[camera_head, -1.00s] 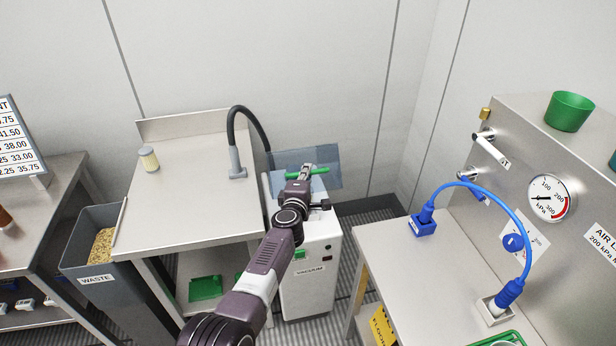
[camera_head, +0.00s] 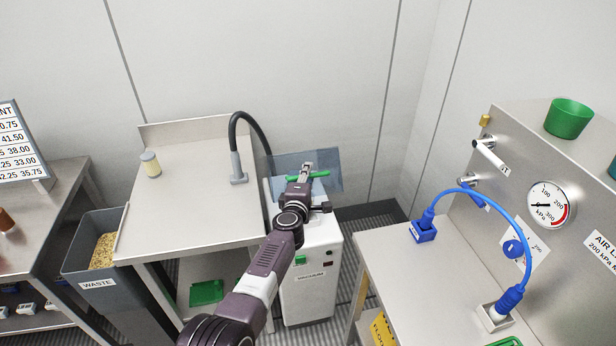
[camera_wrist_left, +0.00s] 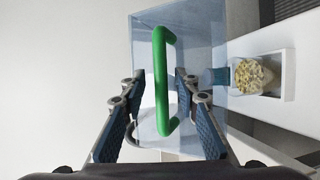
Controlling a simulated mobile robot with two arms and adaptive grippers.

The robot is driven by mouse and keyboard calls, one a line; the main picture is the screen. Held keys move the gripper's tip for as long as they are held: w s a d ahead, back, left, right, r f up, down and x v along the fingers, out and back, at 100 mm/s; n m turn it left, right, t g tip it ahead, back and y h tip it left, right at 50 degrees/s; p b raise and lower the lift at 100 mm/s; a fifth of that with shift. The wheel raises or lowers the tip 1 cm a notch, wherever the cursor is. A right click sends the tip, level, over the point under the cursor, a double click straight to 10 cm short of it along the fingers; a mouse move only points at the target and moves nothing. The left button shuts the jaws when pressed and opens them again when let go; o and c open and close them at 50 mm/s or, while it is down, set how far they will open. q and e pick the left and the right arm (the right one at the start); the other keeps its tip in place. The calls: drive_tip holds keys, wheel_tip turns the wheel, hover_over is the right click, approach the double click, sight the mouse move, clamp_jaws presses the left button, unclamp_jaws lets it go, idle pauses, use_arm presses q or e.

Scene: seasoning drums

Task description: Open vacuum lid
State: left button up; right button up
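The vacuum lid (camera_head: 328,160) is a clear bluish panel on top of the white vacuum unit (camera_head: 313,258). It stands raised and tilted up at the back of the unit. Its green bar handle (camera_head: 321,174) shows on the panel, partly hidden by my left gripper (camera_head: 307,168). In the left wrist view the green handle (camera_wrist_left: 161,80) lies between the two spread fingers of my left gripper (camera_wrist_left: 160,95), with a gap on both sides. The lid panel (camera_wrist_left: 195,40) is behind it. My right gripper is out of view.
A white cup-like holder with pale yellow bits (camera_wrist_left: 252,75) sits inside the unit. A grey hose (camera_head: 236,145) rises from the steel table (camera_head: 190,200) on the left. A bench with a blue hose (camera_head: 500,200) stands on the right.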

use_arm(q)
drive_tip(key=shift+f, duration=0.15)
drive_tip(key=s+f+b, duration=0.1)
drive_tip(key=f+b, duration=1.4)
drive_tip(key=s+f+b, duration=0.1)
drive_tip(key=f+b, duration=0.7)
drive_tip(key=shift+s+d, duration=0.35)
drive_tip(key=shift+d, duration=0.05)
drive_tip(key=s+r+p, duration=0.2)
drive_tip(key=s+p, duration=0.3)
drive_tip(key=s, duration=0.2)
drive_tip(key=s+d+f+m+h+b, duration=0.3)
drive_tip(key=s+f+m+h+b, duration=0.1)
drive_tip(key=s+f+m+b, duration=0.2)
drive_tip(key=shift+s+f+m+h, duration=0.15)
drive_tip(key=shift+s+m+h, duration=0.15)
drive_tip(key=shift+s+m, duration=0.4)
